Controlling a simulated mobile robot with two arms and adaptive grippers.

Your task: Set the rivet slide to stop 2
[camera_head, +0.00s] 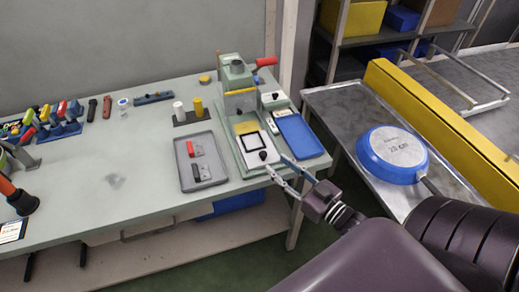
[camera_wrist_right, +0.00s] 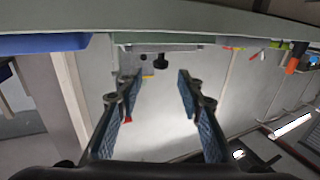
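The green riveting machine (camera_head: 237,90) stands on the bench, its base reaching the front edge. On that base is a white plate with a black square frame (camera_head: 257,149) and a black knob (camera_head: 263,155); I take this as the rivet slide. Stop marks are too small to read. My right gripper (camera_head: 277,164) is at the front edge of the base, close to the knob. In the right wrist view its fingers (camera_wrist_right: 158,78) are apart and empty, with the black knob (camera_wrist_right: 161,62) beyond them. I cannot tell whether they touch anything. My left gripper is not in view.
A blue tray (camera_head: 300,136) lies right of the machine. A grey tray (camera_head: 184,150) with red and black pieces lies left. The bench's left middle is mostly clear.

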